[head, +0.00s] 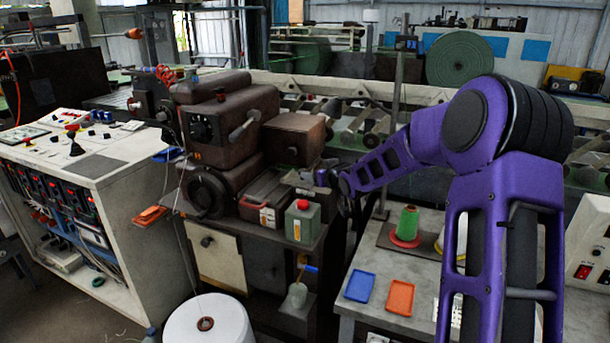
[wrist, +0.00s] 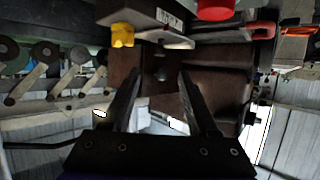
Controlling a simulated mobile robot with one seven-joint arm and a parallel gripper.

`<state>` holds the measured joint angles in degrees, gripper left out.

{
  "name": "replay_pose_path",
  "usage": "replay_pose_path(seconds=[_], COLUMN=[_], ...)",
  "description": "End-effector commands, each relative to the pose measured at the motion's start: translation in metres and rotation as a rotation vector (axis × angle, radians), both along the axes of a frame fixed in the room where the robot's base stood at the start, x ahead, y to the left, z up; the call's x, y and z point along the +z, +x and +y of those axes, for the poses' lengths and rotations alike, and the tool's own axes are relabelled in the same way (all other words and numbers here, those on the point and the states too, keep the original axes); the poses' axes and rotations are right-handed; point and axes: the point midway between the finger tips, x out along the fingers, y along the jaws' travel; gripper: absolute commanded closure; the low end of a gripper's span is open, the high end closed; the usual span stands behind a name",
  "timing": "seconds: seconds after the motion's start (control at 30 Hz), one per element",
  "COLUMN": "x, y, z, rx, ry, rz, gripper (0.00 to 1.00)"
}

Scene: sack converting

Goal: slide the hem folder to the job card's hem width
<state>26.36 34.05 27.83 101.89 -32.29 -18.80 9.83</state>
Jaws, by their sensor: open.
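My gripper (head: 322,178) is at the right side of the brown sewing machine (head: 228,125), near its brown end box (head: 295,139). In the wrist view my gripper (wrist: 158,82) is open, its two dark fingers apart with nothing held between them. A small dark knob-like part (wrist: 160,74) shows beyond the gap between the fingertips. A yellow piece (wrist: 122,35) and a pale metal strip (wrist: 166,39) lie beyond the fingers; I cannot tell for sure which part is the hem folder. A white printed label (wrist: 169,19) is beside them; I cannot tell whether it is the job card.
A green canister (head: 303,222) with a red cap stands on the machine's stand, close to the gripper. A table (head: 385,325) at right carries a green thread cone (head: 406,225), a blue tray (head: 360,285) and an orange tray (head: 400,297). A control cabinet (head: 110,170) stands left.

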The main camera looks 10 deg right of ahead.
Motion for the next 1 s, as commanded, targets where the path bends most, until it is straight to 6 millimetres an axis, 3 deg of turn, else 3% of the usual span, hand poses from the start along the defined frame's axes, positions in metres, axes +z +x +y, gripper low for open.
replay_pose_path(seconds=[0.2, 0.4, 0.6, 0.9, 1.0], x=[-0.019, -0.030, -0.035, -0.036, -0.036], y=[0.043, 0.070, 0.083, 0.084, 0.084], z=[0.012, 0.019, 0.022, 0.022, 0.022], rx=[0.001, 0.001, 0.000, -0.001, -0.001], ry=[0.001, 0.001, 0.000, -0.001, 0.000], rz=[0.000, 0.000, 0.000, 0.001, 0.000], gripper=[0.40, 0.40, 0.40, 0.40, 0.55])
